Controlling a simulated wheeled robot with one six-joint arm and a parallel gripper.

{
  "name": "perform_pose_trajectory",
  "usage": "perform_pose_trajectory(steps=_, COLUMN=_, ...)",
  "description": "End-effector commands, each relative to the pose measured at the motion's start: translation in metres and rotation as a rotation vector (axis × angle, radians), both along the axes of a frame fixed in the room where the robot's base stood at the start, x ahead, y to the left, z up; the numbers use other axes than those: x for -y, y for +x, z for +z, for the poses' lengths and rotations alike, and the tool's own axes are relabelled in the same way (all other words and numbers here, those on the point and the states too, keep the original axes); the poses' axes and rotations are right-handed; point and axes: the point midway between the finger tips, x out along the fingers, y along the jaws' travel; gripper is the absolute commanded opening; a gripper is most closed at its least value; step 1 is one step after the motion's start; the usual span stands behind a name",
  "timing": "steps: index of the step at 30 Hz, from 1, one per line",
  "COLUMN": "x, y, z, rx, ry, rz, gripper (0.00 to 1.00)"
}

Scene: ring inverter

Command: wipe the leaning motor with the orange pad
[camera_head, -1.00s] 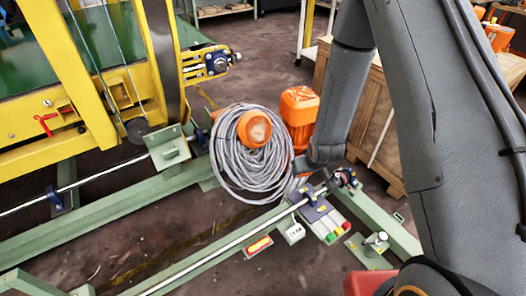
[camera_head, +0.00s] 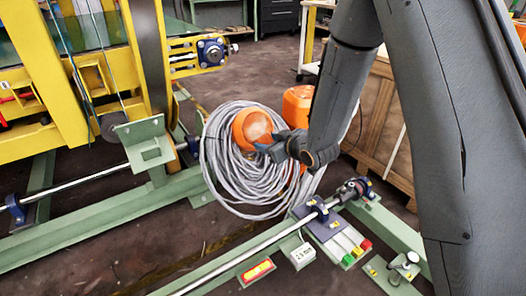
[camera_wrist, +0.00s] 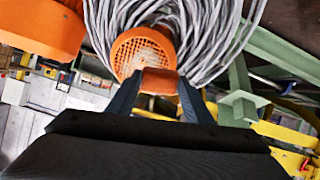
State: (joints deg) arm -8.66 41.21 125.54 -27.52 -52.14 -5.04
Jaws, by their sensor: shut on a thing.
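An orange motor (camera_head: 243,125) sits tilted inside a coil of grey cable, its round grille end facing out. The wrist view shows the grille (camera_wrist: 140,47) close ahead of my fingers. My gripper (camera_head: 264,149) is at the lower right of that end in the head view. In the wrist view my gripper (camera_wrist: 158,92) is shut on the orange pad (camera_wrist: 159,82), which shows brownish orange between the fingertips. The pad overlaps the grille's lower edge in that view; I cannot tell whether they touch. In the head view the pad is not distinct.
The grey cable coil (camera_head: 222,170) surrounds the motor. A second orange motor (camera_head: 297,103) stands behind my arm, partly hidden. Green rails (camera_head: 90,222) and a steel shaft (camera_head: 245,258) run in front. A yellow frame (camera_head: 70,90) stands left, a wooden crate (camera_head: 378,125) right.

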Motion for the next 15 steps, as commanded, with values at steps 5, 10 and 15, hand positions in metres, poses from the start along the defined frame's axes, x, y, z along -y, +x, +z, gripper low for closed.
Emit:
perform_pose_trajectory(steps=5, x=-0.014, y=0.008, z=-0.001, rx=0.043, ry=0.026, rz=0.043, gripper=0.21)
perform_pose_trajectory(steps=10, x=-0.019, y=0.009, z=0.001, rx=0.054, ry=0.034, rz=0.057, gripper=0.21)
perform_pose_trajectory(steps=15, x=-0.022, y=0.014, z=-0.002, rx=0.055, ry=0.035, rz=0.057, gripper=0.21)
